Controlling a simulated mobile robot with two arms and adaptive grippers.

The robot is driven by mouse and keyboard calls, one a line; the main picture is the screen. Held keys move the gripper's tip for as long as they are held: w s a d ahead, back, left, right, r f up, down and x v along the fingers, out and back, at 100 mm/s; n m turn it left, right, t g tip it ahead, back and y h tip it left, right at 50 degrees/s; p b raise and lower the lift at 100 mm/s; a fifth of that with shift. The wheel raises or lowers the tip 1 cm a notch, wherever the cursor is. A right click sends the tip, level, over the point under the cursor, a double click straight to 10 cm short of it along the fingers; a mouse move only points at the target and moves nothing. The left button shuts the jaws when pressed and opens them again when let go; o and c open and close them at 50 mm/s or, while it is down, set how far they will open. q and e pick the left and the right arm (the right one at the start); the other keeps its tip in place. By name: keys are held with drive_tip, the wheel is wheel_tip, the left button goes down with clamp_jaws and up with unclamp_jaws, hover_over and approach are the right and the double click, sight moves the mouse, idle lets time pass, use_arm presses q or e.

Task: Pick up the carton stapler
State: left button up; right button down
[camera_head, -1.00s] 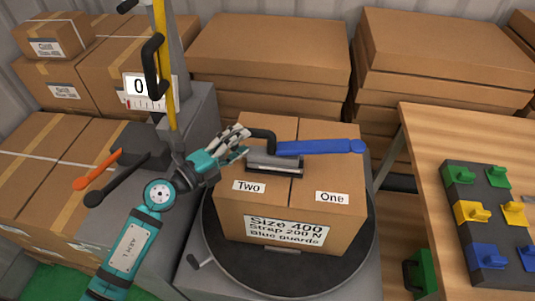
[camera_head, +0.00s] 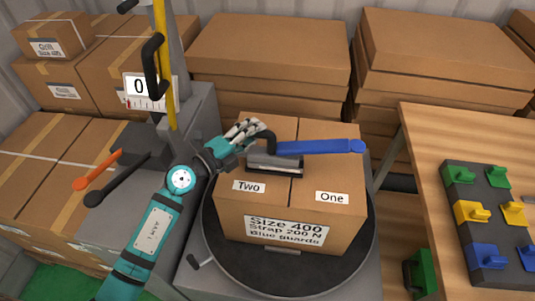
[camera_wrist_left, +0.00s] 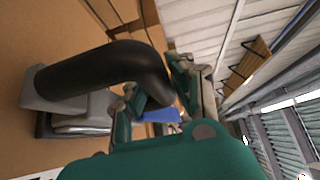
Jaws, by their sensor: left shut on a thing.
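The carton stapler (camera_head: 275,165) sits on top of the labelled carton (camera_head: 232,205). It has a grey base, a black curved handle and a long blue lever (camera_head: 320,147) pointing right. My left gripper (camera_head: 248,132) is at the stapler's black handle and is shut on it. In the left wrist view the black handle (camera_wrist_left: 100,65) curves into the gripper fingers (camera_wrist_left: 165,90), with the grey stapler body (camera_wrist_left: 75,105) below it. The fingers partly hide the blue lever there. My right gripper is not in view.
The carton stands on a round black turntable (camera_head: 290,285). A yellow and grey column with a scale (camera_head: 145,100) rises behind left, with orange and black levers (camera_head: 100,168) beside it. Stacked cartons (camera_head: 265,50) fill the back. A wooden table (camera_head: 430,140) with coloured guards is at right.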

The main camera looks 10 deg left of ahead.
use_arm(q)
drive_tip(key=shift+f, duration=0.1)
clamp_jaws()
drive_tip(key=shift+r, duration=0.25)
wheel_tip(320, 180, up, 10)
idle(0.3)
drive_tip(key=shift+f, duration=0.2)
drive_tip(key=shift+f, duration=4.2)
drive_tip(key=shift+s+f, duration=0.1)
drive_tip(key=shift+f, duration=0.55)
